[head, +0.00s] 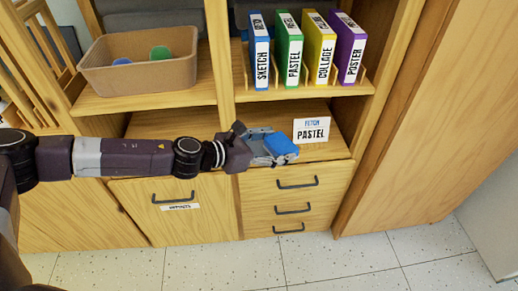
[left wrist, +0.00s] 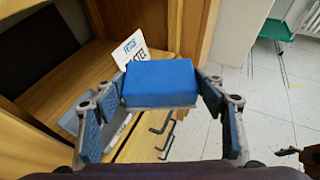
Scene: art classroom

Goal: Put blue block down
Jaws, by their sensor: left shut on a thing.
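The blue block (head: 281,144) is in my left gripper (head: 268,145), at the front of the lower right shelf (head: 325,149), left of the "FETCH PASTEL" card. In the left wrist view the blue block (left wrist: 160,80) sits between the fingers of the left gripper (left wrist: 160,110), its wide blue face toward the camera. The drawer handles show below it. I cannot tell whether the block touches the shelf.
The "FETCH PASTEL" card (head: 311,131) stands close behind and right of the block. Above are several upright folders, including a green one (head: 289,50), and a brown bin (head: 140,67) with blue and green round things. Drawers (head: 296,210) are below.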

